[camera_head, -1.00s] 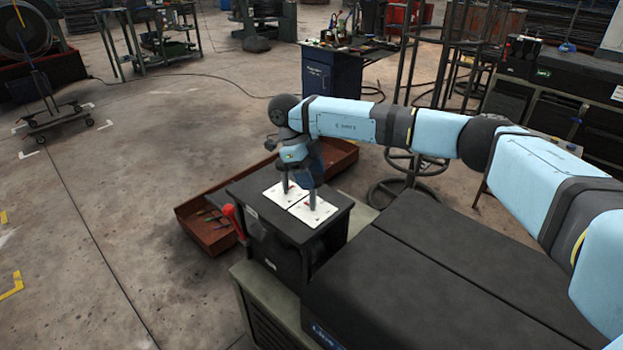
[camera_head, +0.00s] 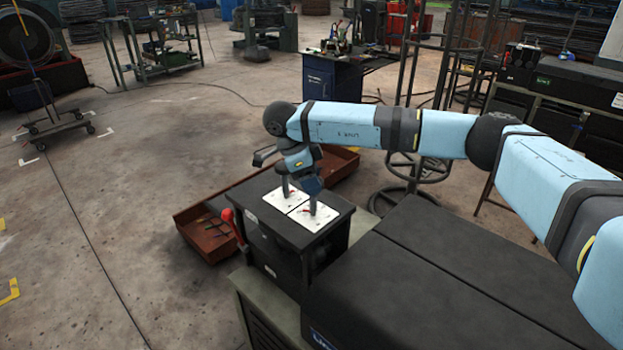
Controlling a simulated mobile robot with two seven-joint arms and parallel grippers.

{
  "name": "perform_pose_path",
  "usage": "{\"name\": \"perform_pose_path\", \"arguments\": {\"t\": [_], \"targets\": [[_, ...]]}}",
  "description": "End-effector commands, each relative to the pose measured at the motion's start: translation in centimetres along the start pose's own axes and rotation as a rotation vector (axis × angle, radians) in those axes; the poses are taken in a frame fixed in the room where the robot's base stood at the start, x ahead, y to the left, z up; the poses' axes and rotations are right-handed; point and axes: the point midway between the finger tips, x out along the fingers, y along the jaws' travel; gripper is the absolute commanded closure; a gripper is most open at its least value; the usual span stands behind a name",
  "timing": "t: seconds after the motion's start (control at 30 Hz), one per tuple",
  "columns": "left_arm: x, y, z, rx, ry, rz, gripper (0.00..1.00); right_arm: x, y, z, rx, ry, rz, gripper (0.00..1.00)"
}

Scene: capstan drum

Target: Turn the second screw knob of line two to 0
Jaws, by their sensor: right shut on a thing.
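A black box (camera_head: 262,212) carries two white dial plates side by side, with small red marks on them. A dark upright post, the first screw knob (camera_head: 285,190), stands on the far left plate. A second post, the second screw knob (camera_head: 312,207), stands on the near right plate. My right gripper (camera_head: 311,187) comes down from above and is shut on the top of the second screw knob. The gripper hides the knob's top, and the scale marks are too small to read. My left gripper is not in view.
A red handle (camera_head: 228,216) is at the box's left side. A wide black cabinet top (camera_head: 410,285) fills the front right. The floor at left is mostly free.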

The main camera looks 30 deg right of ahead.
Motion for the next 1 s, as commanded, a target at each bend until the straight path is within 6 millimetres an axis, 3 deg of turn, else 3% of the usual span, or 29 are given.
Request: {"name": "perform_pose_path", "arguments": {"t": [0.3, 0.33, 0.43, 0.77, 1.0], "targets": [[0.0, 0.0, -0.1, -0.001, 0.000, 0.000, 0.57, 0.0, 0.0, 0.0, -0.002, 0.001, -0.001, 0.69], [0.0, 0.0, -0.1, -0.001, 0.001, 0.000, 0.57, 0.0, 0.0, 0.0, -0.002, 0.001, -0.001, 0.41], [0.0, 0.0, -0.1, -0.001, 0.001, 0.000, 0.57, 0.0, 0.0, 0.0, -0.002, 0.001, -0.001, 0.20], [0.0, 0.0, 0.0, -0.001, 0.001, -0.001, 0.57, -0.4, 0.0, 0.0, -0.001, 0.000, -0.001, 0.20], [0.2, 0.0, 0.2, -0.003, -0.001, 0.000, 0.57, -4.2, -0.1, 0.1, 0.000, -0.002, -0.003, 0.20]]}}
